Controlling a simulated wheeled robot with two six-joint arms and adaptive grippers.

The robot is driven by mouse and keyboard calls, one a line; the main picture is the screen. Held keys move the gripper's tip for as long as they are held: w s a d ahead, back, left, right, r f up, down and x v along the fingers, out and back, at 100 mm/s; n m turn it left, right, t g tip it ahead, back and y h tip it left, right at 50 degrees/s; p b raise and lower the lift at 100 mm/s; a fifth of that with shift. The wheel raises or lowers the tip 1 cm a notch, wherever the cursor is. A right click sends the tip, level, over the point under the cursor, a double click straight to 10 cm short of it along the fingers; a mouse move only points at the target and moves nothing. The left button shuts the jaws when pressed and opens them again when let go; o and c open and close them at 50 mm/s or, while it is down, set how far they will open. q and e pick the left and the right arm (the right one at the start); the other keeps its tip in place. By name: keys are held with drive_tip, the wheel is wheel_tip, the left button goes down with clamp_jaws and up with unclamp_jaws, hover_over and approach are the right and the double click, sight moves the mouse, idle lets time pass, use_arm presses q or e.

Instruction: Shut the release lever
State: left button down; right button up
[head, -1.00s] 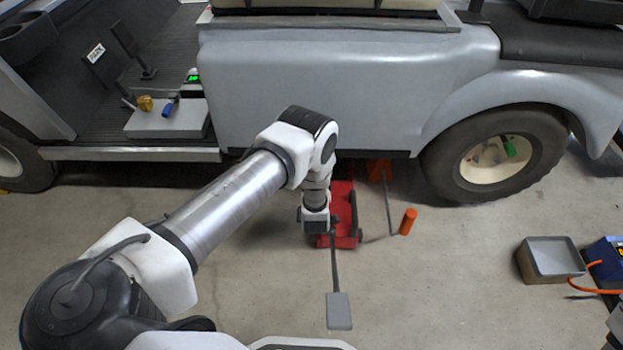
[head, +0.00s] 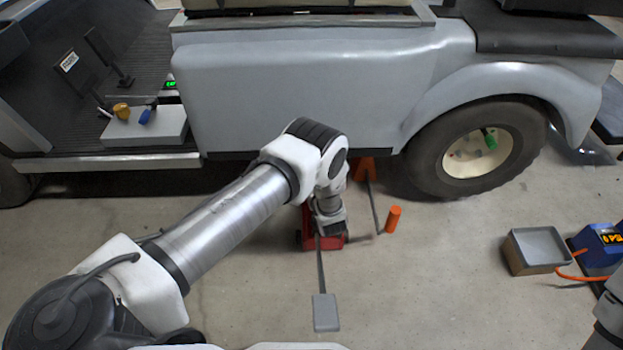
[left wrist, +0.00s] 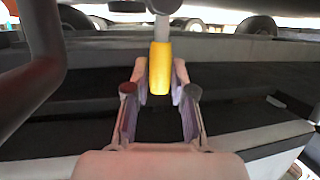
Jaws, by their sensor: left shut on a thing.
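A yellow handle (left wrist: 160,62) on a thin rod shows in the left wrist view; it appears to be the release lever. My left gripper (left wrist: 161,84) has one finger on each side of it and is shut on it. In the head view my left wrist hangs low over a red floor jack (head: 306,238) beside the cart (head: 320,85). There the arm hides the fingers, the yellow handle and much of the jack. A grey pedal (head: 326,312) on a long bar sticks out from the jack towards me. My right gripper is out of view.
An orange stand (head: 364,168) and an orange cylinder (head: 393,219) on a rod are right of the jack. The cart's rear wheel (head: 478,150) is beyond them. A grey-topped box (head: 538,248) and a blue unit (head: 600,246) with an orange cable stand at right.

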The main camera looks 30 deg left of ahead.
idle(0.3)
use_arm(q)
drive_tip(key=c, duration=1)
unclamp_jaws()
drive_tip(key=shift+o, duration=0.2)
drive_tip(key=shift+d, duration=0.1)
drive_tip(key=v, duration=1.2)
drive_tip(key=shift+r, duration=0.1)
